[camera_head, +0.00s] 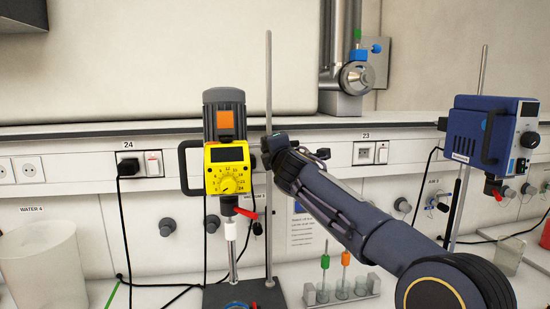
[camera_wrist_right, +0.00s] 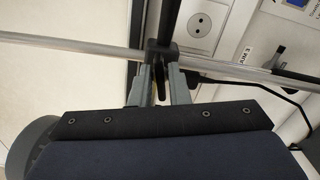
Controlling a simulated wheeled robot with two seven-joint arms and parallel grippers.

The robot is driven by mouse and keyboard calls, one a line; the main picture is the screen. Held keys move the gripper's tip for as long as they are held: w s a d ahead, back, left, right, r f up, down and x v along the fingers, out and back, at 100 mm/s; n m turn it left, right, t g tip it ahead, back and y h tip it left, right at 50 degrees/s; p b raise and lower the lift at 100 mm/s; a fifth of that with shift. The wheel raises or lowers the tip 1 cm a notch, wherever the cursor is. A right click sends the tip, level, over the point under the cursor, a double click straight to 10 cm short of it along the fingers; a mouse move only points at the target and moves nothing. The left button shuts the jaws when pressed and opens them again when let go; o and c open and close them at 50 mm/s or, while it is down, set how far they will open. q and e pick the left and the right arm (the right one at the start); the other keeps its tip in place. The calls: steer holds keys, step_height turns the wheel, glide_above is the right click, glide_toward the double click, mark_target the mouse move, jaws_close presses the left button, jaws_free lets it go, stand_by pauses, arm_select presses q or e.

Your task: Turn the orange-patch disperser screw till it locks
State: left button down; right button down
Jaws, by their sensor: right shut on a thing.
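The orange-patch disperser has a yellow front with a dial (camera_head: 227,168) and an orange patch (camera_head: 226,118) on its dark motor housing. It hangs upright on a metal stand rod (camera_head: 268,80), left of centre in the head view. My right gripper (camera_head: 272,150) reaches the rod beside the disperser. In the right wrist view, its two grey fingers (camera_wrist_right: 158,88) are on either side of the thin black disperser screw (camera_wrist_right: 158,76), below the dark clamp (camera_wrist_right: 161,48) on the rod. The gripper is shut on the screw. In the head view my gripper hides the screw. My left gripper is not in view.
A blue disperser (camera_head: 482,138) stands at the right. A rack (camera_head: 343,294) with green- and orange-topped tools stands at the front, below my right arm. A white container (camera_head: 40,262) is at the left. Black cables hang along the wall by the sockets.

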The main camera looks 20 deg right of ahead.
steer(key=shift+f+m+b, duration=0.1)
steer(key=shift+m+b, duration=0.7)
steer(key=shift+m, duration=0.7)
steer(key=c, duration=1.4)
jaws_free()
steer(key=b+v, duration=0.3)
steer(key=v, duration=0.4)
steer(key=shift+s+b, duration=0.35)
